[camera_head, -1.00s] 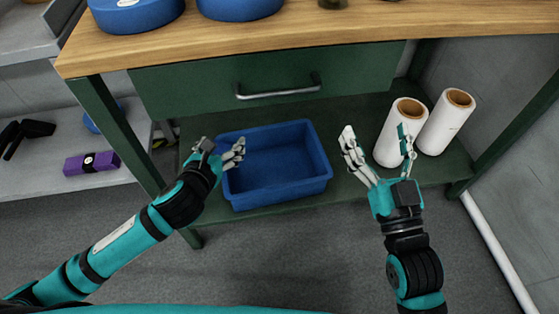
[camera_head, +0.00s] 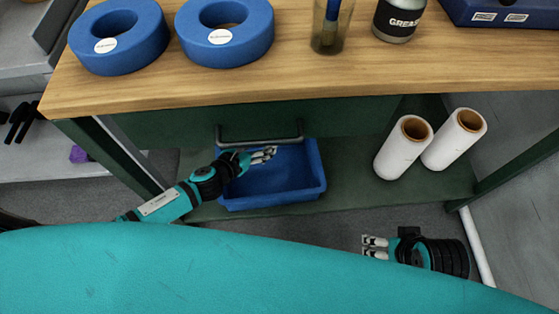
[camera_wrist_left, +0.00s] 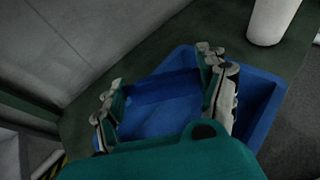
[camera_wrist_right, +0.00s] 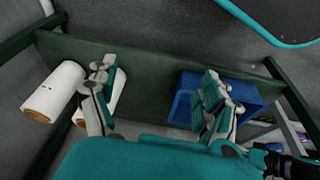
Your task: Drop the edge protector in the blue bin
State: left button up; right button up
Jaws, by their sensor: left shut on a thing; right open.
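The blue bin (camera_head: 270,198) stands on the low green shelf under the bench; it is also in the left wrist view (camera_wrist_left: 262,110) and right wrist view (camera_wrist_right: 182,107). My left gripper (camera_head: 266,154) is over the bin, below the drawer handle. Its fingers (camera_wrist_left: 165,88) look spread above the bin in the left wrist view. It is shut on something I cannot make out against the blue. My right gripper (camera_head: 374,246) is open and empty, in front of the shelf, pointing left. I cannot pick out the edge protector for certain.
Two white rolls (camera_head: 402,148) (camera_head: 455,140) stand on the shelf right of the bin. The drawer handle (camera_head: 260,136) juts out above the bin. Blue rings (camera_head: 118,60) (camera_head: 258,48), a glass (camera_head: 327,38) and a grease jar (camera_head: 398,20) are on the benchtop.

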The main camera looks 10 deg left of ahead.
pick_arm(q)
jog(key=shift+s+f+b, duration=0.1)
jog(key=shift+f+b, duration=2.5)
jog(key=shift+f, duration=0.05)
pick_arm(e)
jog(key=w+a+r+t+y, duration=0.1)
jog(key=w+a+r+t, duration=0.1)
jog(key=w+r+t, duration=0.3)
jog(key=w+a+r+t+y, duration=0.2)
jog(key=w+r+t, duration=0.3)
jog(key=w, duration=0.4)
jog(key=shift+w+a+n+t, duration=0.35)
jog(key=shift+a+t, duration=0.25)
jog(key=shift+a, duration=0.25)
pick_arm(q)
jog(key=o, duration=1.1)
jog(key=shift+s+a, duration=0.1)
